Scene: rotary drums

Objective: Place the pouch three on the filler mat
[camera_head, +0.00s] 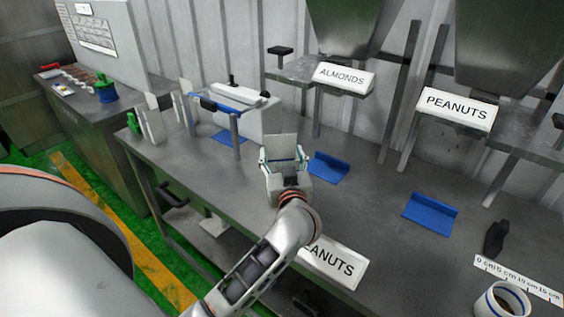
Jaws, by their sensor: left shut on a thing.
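My left gripper (284,161) is shut on a pale, flat, upright pouch (281,146) above the middle of the grey table. No number can be read on the pouch. Blue mats with a raised back edge lie on the table: one (329,168) just right of the gripper, below the ALMONDS sign, and one (431,213) further right, below the PEANUTS sign. Both look empty. The held pouch is apart from the nearer mat, to its left. Which mat is the filler mat is not marked. My right gripper is not in view.
Several pale pouches (152,124) stand at the table's left end. A white machine on a blue-edged frame (229,98) stands behind them, with another blue mat (228,139) below. A PEANUTS sign (334,265) is at the front edge. A cup (501,300) and ruler (518,280) are front right.

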